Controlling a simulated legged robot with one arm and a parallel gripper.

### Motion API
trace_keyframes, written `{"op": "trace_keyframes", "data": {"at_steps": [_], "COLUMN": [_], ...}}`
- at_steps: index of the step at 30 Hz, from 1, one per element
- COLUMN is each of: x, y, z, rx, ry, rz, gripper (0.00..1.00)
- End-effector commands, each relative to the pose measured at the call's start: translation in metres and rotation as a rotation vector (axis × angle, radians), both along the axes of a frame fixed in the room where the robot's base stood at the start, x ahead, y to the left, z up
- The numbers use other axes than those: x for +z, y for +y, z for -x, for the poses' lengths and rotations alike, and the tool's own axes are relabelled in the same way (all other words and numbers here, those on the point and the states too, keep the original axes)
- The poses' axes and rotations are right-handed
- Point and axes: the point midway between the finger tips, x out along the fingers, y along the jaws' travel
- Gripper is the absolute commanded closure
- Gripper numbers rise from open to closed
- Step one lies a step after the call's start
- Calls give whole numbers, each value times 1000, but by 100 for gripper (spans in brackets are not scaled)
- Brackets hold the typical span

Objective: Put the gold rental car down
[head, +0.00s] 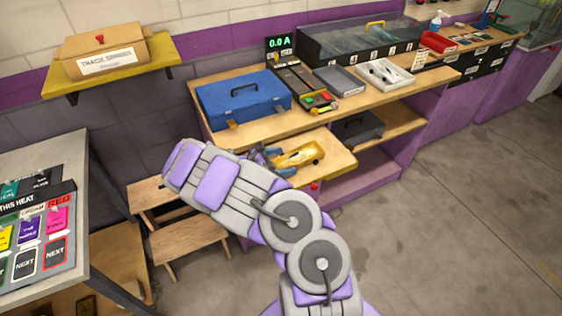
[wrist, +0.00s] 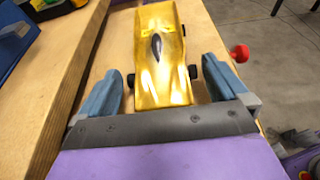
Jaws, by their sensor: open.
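The gold car (head: 298,157) sits on a low wooden pull-out board (head: 330,168) at the front of the workbench. In the wrist view the gold car (wrist: 160,60) has a dark cockpit and black wheels, and rests flat on the wood. My gripper (head: 268,158) is at the left end of the car. In the wrist view my gripper (wrist: 163,88) is open, with one blue-grey finger on each side of the car's near end and gaps visible beside the body.
A red knob (wrist: 240,53) is at the board's right edge. A blue toolbox (head: 243,97) and trays stand on the bench above. A black case (head: 358,126) is on the shelf behind. A wooden step stool (head: 188,245) stands below left. The floor to the right is clear.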

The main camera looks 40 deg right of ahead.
Motion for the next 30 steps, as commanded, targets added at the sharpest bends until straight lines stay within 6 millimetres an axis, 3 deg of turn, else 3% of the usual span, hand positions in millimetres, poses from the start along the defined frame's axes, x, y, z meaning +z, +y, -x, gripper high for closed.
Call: {"op": "trace_keyframes", "data": {"at_steps": [5,19,24,30], "x": [7,34,38,45], "y": [16,97,109,109], "z": [-4,-22,-24,-22], "rx": [3,4,0,-17], "ry": [-1,-1,0,-15], "rz": [0,-1,1,4], "gripper": [0,0,0,0]}}
